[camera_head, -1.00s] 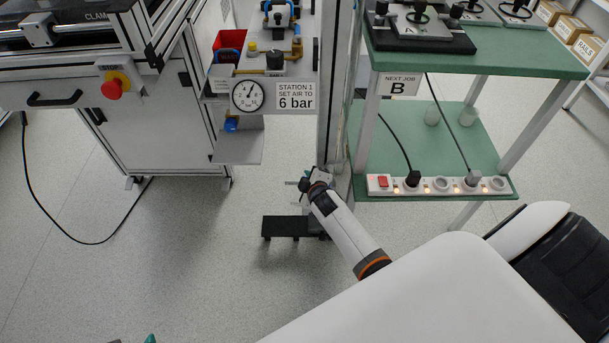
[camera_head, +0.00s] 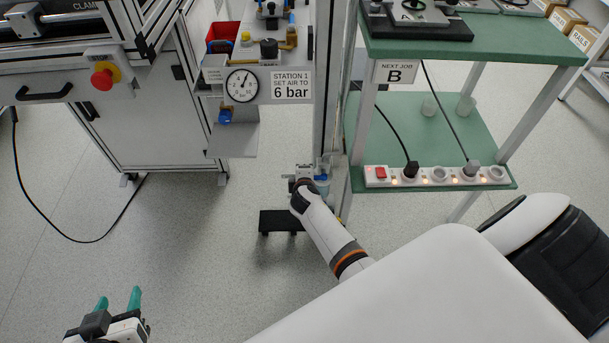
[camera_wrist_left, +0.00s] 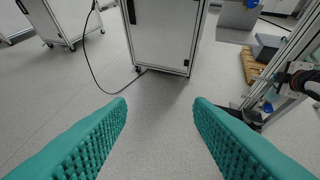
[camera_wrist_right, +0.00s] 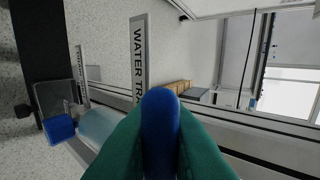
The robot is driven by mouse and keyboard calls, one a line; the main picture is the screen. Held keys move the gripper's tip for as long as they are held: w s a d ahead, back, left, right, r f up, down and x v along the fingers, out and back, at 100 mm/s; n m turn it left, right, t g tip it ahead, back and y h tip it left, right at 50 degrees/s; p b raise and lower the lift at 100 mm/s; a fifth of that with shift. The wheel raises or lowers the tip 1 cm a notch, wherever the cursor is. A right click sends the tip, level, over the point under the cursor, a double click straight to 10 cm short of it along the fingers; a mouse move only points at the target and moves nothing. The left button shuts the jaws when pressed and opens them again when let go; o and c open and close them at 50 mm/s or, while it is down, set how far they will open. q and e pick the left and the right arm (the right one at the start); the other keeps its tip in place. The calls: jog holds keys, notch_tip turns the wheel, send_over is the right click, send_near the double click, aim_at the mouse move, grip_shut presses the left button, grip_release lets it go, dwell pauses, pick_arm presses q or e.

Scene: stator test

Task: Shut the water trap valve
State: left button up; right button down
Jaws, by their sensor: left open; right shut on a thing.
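In the right wrist view the green fingers of my right gripper (camera_wrist_right: 160,138) are shut on an upright blue handle (camera_wrist_right: 160,110). A WATER TRAP label (camera_wrist_right: 138,55), partly covered, stands behind it. A clear bowl (camera_wrist_right: 97,126) with a blue end piece (camera_wrist_right: 59,128) is to the left of the fingers. In the head view my right gripper (camera_head: 304,178) is at the foot of the post, and its fingertips are hard to make out. My left gripper (camera_head: 118,298) is open and empty over the floor at the lower left; its fingers also show in the left wrist view (camera_wrist_left: 160,106).
A green bench (camera_head: 480,52) with a lower shelf and a lit power strip (camera_head: 440,176) stands right of the post (camera_head: 330,80). The station shelf with a pressure gauge (camera_head: 242,86) is left of it. A black foot plate (camera_head: 281,220) lies on the floor.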

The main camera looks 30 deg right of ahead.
jog(key=c, duration=1.5)
grip_release()
jog(key=shift+a, duration=0.1)
pick_arm(q)
jog(key=s+a+f+g+y+p, duration=0.2)
jog(key=s+g, duration=0.5)
jog(key=s, duration=0.4)
jog(key=a+f+p, duration=0.1)
jog(key=p, duration=0.1)
jog(key=shift+a+g+p, duration=0.3)
jog(key=shift+a+p, duration=0.1)
pick_arm(e)
jog(key=v, duration=1.2)
jog(key=shift+f, duration=0.1)
pick_arm(q)
jog(key=shift+f, duration=0.1)
